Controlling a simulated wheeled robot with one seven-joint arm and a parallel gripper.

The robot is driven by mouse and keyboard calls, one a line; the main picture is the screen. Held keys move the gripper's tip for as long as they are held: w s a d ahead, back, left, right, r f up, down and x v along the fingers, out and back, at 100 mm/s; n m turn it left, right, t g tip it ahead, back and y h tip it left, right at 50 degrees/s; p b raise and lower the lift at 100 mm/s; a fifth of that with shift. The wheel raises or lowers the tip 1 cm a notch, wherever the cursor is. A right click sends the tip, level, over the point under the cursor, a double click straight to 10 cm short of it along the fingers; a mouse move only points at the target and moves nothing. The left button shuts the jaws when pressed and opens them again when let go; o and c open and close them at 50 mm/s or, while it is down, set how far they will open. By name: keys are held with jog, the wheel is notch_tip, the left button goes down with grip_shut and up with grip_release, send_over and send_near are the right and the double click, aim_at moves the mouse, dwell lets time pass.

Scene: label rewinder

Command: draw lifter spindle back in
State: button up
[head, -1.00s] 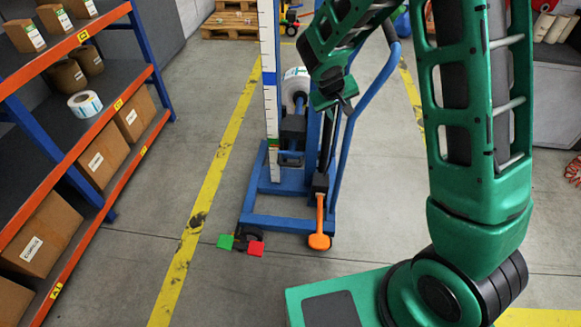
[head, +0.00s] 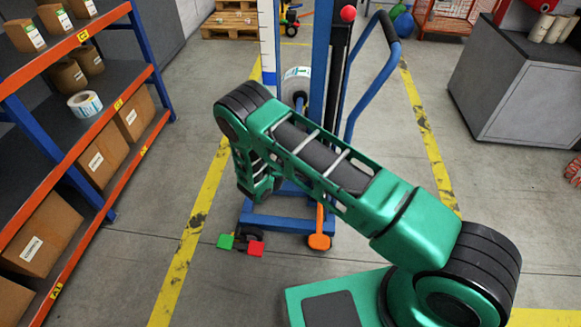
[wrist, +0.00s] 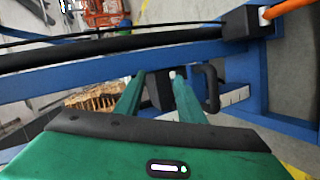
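The blue lifter (head: 275,222) stands on the floor at the middle, with its mast (head: 319,60) rising up. A white label roll (head: 297,84) sits at the mast, with a short blue piece, perhaps the spindle (head: 299,102), just below it. My arm covers the carriage and most of the lower mast in the head view, and my gripper is hidden there. In the wrist view my gripper (wrist: 158,76) has its two green fingers apart, beside the lifter's blue beam (wrist: 80,88). A black block (wrist: 159,92) shows between the fingers, and a black handle (wrist: 211,86) is just right of them. Contact cannot be told.
An orange pedal (head: 320,241) and red and green pedals (head: 256,248) are at the lifter's foot. A blue push handle (head: 372,80) rises right of the mast. A shelf (head: 120,105) with boxes stands left, a grey cabinet (head: 520,100) right. Floor between is clear.

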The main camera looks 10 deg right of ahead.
jog(key=s+a+f+n+t+y, duration=0.35)
jog(key=a+f+n, duration=0.25)
jog(key=f, duration=0.6)
jog(key=shift+h, duration=0.35)
jog(key=x, duration=1)
jog(key=shift+w+d+r, duration=0.15)
jog(key=shift+r, duration=0.05)
grip_shut()
